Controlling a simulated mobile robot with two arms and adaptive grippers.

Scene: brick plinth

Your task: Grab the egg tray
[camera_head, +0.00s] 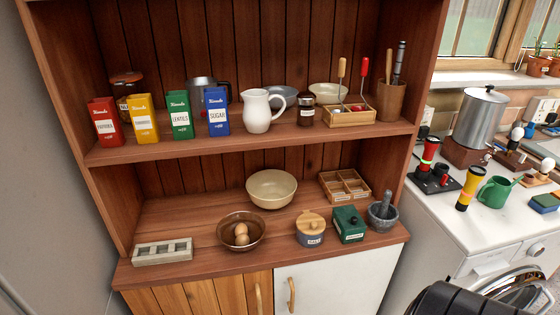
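A pale grey, block-like tray (162,252) with several square hollows lies at the left front of the lower wooden shelf; it looks like the egg tray. Its hollows look empty. A brown glass bowl (225,230) to its right holds brown eggs (241,235). A wooden tray with compartments (345,186) lies at the back right of the same shelf. Neither of my grippers can be made out.
A cream bowl (271,189), a lidded jar (311,229), a green box (348,224) and a mortar (382,213) share the lower shelf. The upper shelf holds tins, a white jug (262,111) and utensils. Bare shelf lies behind the grey tray. A white counter (437,206) stands right.

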